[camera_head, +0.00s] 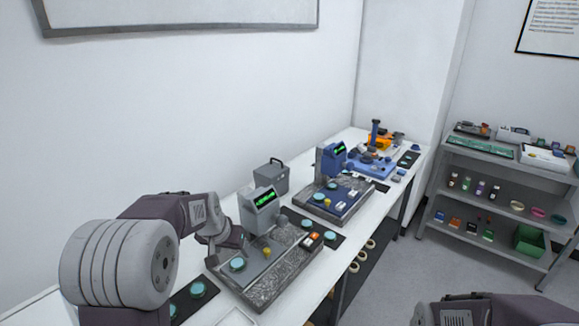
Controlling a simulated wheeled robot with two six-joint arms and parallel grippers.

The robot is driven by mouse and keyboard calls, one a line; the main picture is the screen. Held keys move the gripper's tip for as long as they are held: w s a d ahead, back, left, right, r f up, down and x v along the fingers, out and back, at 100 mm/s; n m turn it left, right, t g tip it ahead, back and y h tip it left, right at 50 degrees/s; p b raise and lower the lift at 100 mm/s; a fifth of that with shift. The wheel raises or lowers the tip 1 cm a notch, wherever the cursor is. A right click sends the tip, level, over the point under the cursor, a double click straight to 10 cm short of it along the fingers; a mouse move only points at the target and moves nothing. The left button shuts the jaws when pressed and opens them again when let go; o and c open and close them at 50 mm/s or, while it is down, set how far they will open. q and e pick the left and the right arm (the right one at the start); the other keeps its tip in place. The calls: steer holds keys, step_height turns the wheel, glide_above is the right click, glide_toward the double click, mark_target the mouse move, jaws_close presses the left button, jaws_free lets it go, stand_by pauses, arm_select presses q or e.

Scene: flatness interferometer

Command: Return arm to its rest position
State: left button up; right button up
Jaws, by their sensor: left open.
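My left arm comes in from the left over the white bench (225,187). Its gripper (238,242) is open and points toward the nearest interferometer (262,205), a grey unit with a green-lit screen on a grey granite base (265,290). The gripper is just left of the grey unit, above the base's rear left part. It looks empty, though its fingertips are small and hard to make out. A teal disc (237,265) lies on the base just below it. Part of my right arm shows at the bottom right; its gripper is out of view.
A second, blue interferometer (333,160) stands farther along the bench, with a blue device (375,135) beyond. A grey box (271,176) stands at the wall. Teal discs (197,289) lie on a dark mat at the front left. A stocked shelf (490,180) stands right, across open floor.

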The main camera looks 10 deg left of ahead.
arm_select(q)
steer(key=s+d+f+g, duration=0.1)
steer(key=s+d+f, duration=0.1)
steer(key=s, duration=0.5)
steer(key=s+d+f+g, duration=0.1)
steer(key=s+d+f, duration=0.2)
steer(key=s, duration=0.5)
steer(key=s+d+f+g, duration=0.1)
steer(key=s+d+f, duration=0.1)
steer(key=s, duration=0.5)
steer(key=shift+s+d+f+g, duration=0.15)
steer(key=shift+f+g, duration=0.25)
steer(key=shift+f, duration=0.35)
steer(key=shift+w, duration=0.4)
